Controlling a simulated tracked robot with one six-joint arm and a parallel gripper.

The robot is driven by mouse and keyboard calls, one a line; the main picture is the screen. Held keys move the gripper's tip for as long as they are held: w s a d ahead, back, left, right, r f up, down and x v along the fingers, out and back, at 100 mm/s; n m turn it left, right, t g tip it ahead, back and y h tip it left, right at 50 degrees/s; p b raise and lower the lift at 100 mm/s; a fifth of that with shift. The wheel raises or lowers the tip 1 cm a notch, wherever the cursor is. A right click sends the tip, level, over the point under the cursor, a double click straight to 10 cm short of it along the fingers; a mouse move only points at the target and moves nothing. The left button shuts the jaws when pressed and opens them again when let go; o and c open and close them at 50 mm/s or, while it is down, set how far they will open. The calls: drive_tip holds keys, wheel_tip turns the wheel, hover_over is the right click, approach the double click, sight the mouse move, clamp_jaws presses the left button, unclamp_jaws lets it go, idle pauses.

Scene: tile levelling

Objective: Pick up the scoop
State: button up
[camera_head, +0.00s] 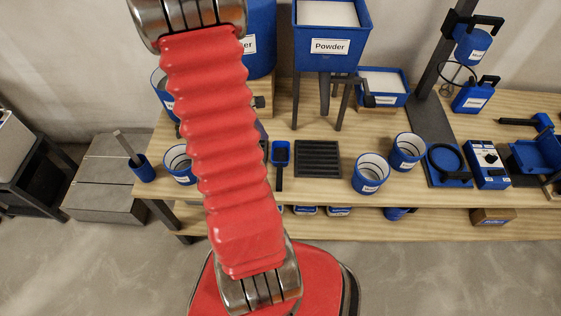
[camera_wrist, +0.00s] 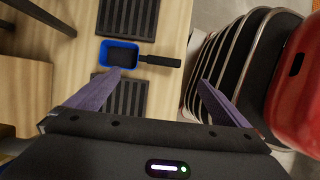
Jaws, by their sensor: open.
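The scoop (camera_head: 281,153) has a small blue pan and a straight black handle. In the head view it lies on the wooden bench just right of my arm, with its handle toward the bench's front edge. In the wrist view the scoop (camera_wrist: 104,50) lies beyond the fingertips, pan at the left and handle pointing right. My gripper (camera_wrist: 158,78) is open, its two purple fingers wide apart with nothing between them. The scoop is apart from both fingers. In the head view my arm hides the gripper.
A black ribbed mat (camera_head: 318,159) lies right of the scoop; a second ribbed mat (camera_wrist: 125,94) shows in the wrist view. Blue-rimmed buckets (camera_head: 369,174) stand further right. The Powder hopper (camera_head: 331,47) stands behind on legs. The bench's front edge (camera_head: 330,200) is near.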

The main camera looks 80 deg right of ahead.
hover_over(279, 175)
drive_tip(key=w, duration=0.2)
wheel_tip(279, 175, down, 8)
drive_tip(key=shift+w+a, duration=0.2)
drive_tip(key=shift+a, duration=0.05)
drive_tip(key=shift+x, duration=2.55)
drive_tip(key=c, duration=0.8)
drive_tip(key=shift+c, duration=0.2)
wheel_tip(279, 175, up, 10)
